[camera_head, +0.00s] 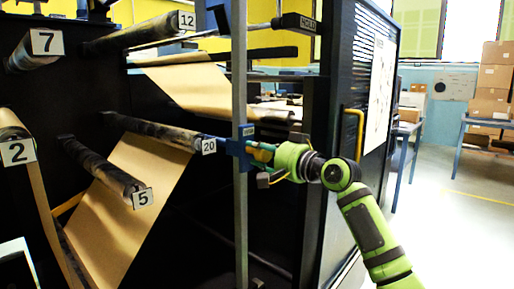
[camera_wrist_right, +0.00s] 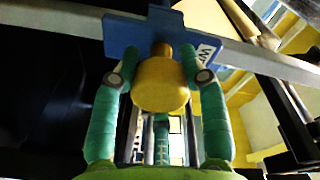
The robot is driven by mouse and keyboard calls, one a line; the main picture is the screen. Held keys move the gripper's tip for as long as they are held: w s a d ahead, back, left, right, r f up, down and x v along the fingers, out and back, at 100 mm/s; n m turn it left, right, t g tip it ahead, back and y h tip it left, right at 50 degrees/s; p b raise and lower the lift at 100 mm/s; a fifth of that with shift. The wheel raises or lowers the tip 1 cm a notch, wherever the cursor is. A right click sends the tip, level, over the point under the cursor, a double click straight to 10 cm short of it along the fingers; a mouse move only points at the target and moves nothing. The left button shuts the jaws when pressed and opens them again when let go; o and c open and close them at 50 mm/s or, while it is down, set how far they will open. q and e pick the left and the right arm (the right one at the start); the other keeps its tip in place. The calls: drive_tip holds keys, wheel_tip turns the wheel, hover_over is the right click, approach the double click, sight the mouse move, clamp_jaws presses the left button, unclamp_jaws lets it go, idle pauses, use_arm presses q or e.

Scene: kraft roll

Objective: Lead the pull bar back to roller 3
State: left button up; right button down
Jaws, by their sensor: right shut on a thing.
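The blue block of what I take to be the pull bar (camera_head: 236,147) sits across a grey upright post, at the height of roller 20 (camera_head: 208,146). In the right wrist view the blue piece (camera_wrist_right: 130,34) carries a round yellow knob (camera_wrist_right: 160,84) and a partly hidden white label. My right gripper (camera_head: 262,155) is shut on this knob, one green finger on each side. Its fingers also show in the wrist view (camera_wrist_right: 160,78). Roller 3 shows in neither view. My left gripper is not in view.
Rollers 7 (camera_head: 46,42), 12 (camera_head: 150,32), 2 (camera_head: 17,150) and 5 (camera_head: 110,172) stick out of the dark machine wall. Brown kraft paper (camera_head: 125,215) slopes down from roller 20. A grey post (camera_head: 240,225) stands in front. The floor at right is open.

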drive_tip(key=shift+d, duration=0.4)
drive_tip(key=shift+s+a+f+b, duration=0.1)
drive_tip(key=shift+f+b, duration=0.05)
drive_tip(key=shift+f, duration=0.35)
drive_tip(key=shift+a+f+b, duration=0.1)
drive_tip(key=shift+f+b, duration=0.05)
drive_tip(key=shift+f, duration=0.3)
drive_tip(key=shift+s+a+f, duration=0.15)
drive_tip(key=shift+f, duration=0.25)
drive_tip(key=shift+s+a+f, duration=0.1)
drive_tip(key=shift+f, duration=0.3)
drive_tip(key=shift+r+p, duration=0.2)
drive_tip(key=shift+p, duration=0.3)
drive_tip(key=shift+s, duration=0.1)
drive_tip(key=shift+a, duration=0.1)
